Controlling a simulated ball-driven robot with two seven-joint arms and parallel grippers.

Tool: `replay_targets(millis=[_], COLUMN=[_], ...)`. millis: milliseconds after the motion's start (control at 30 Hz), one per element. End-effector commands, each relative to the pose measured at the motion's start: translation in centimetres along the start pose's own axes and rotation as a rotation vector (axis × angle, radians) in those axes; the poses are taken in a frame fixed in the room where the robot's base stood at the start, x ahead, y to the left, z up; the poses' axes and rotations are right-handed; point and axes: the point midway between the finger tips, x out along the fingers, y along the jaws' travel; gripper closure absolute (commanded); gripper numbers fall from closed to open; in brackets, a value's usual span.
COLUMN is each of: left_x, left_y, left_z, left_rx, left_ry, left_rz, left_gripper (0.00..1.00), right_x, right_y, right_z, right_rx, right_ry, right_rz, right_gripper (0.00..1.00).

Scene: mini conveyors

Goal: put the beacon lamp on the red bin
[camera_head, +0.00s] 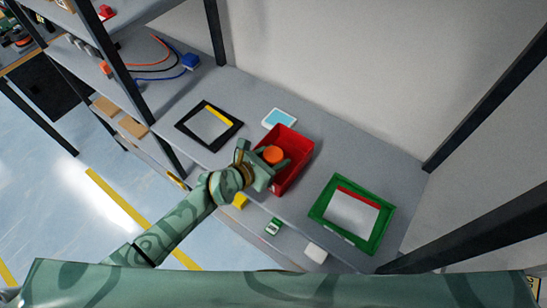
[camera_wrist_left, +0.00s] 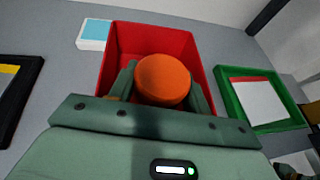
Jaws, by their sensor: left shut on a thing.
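The red bin (camera_head: 294,169) stands on the grey shelf in the head view, between a black frame and a green one. It also fills the upper middle of the left wrist view (camera_wrist_left: 193,60). The beacon lamp (camera_head: 272,155) shows as an orange round top, also in the left wrist view (camera_wrist_left: 163,79). My left gripper (camera_head: 270,163) is shut on the lamp and holds it over the near part of the red bin. The lamp's lower part is hidden by the gripper, so I cannot tell whether it touches the bin.
A black frame (camera_head: 183,123) lies left of the bin, and a green frame (camera_head: 373,238) lies right. A white-and-blue box (camera_head: 265,119) sits close behind the bin. Dark posts (camera_head: 487,95) bound the shelf. A lower shelf holds small items (camera_head: 273,227).

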Motion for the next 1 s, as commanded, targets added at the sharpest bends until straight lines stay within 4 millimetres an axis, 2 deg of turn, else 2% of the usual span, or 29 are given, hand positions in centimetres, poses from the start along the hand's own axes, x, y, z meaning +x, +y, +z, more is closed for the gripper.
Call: replay_targets(millis=[567,600,667,1000], left_x=[0.4,0.4,0.3,0.1], left_y=[-0.1,-0.1,-0.1,-0.3], left_z=[-1.5,-1.6,-1.7,-1.5], left_rx=[-0.004,-0.005,-0.007,-0.01], left_ry=[0.008,0.01,0.012,0.017], left_rz=[-0.002,-0.002,-0.003,-0.007], left_gripper=[0.77,0.46,0.3,0.3], right_x=[0.8,0.8,0.8,0.5], right_y=[-0.4,-0.4,-0.4,-0.3], right_z=[0.0,0.0,0.0,0.0], right_rx=[-0.001,-0.001,-0.001,0.0], right_ry=[0.0,0.0,0.0,0.0], right_rz=[-0.005,-0.005,-0.005,-0.004], right_gripper=[0.64,0.64,0.64,0.64])
